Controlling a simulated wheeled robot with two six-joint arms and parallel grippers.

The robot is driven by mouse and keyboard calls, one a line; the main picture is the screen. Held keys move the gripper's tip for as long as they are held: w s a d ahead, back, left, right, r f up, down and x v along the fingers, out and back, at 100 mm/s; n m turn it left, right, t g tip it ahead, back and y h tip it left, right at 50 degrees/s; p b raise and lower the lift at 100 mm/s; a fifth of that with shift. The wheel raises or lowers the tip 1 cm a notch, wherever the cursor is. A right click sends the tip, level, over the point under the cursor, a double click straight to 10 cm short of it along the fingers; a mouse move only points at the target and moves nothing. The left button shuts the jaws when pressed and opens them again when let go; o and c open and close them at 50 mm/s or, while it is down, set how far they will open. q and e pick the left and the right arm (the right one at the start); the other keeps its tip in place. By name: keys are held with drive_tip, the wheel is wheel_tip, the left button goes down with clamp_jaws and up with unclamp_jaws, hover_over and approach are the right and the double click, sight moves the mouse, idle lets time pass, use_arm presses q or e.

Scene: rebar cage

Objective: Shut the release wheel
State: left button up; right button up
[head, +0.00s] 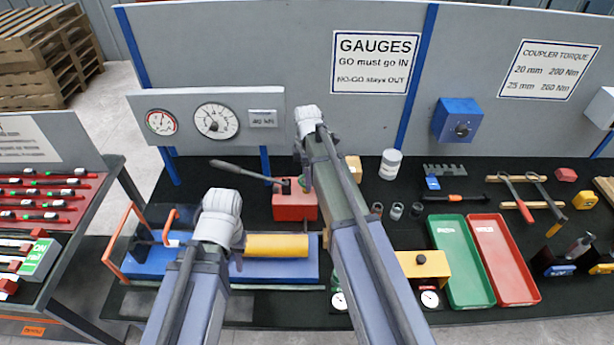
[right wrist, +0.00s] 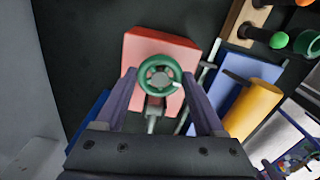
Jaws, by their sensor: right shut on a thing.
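The green release wheel (right wrist: 160,62) sits on top of the red pump block (right wrist: 172,48) in the right wrist view. My right gripper (right wrist: 159,80) has one finger on each side of the wheel and is shut on it. In the head view the red pump block (head: 294,206) stands on the black bench top, with its dark lever reaching left. My right arm covers much of the area beside it, so the gripper is hidden there. My left arm ends over the blue press at left. The left gripper's fingers do not show.
The blue press bed (head: 280,271) with its yellow cylinder (head: 276,245) lies in front of the pump. A round gauge (head: 216,121) is on the panel behind. A green tray (head: 460,262) and a red tray (head: 503,260) lie to the right.

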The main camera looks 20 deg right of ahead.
drive_tip(key=m, duration=1)
drive_tip(key=shift+m, duration=0.3)
drive_tip(key=m, duration=0.9)
drive_tip(key=shift+a+m, duration=0.1)
drive_tip(key=shift+m, duration=0.3)
drive_tip(key=m, duration=0.3)
drive_tip(key=shift+m, duration=0.4)
drive_tip(key=m, duration=0.3)
drive_tip(key=shift+m, duration=0.3)
drive_tip(key=m, duration=0.3)
drive_tip(key=shift+m, duration=2.2)
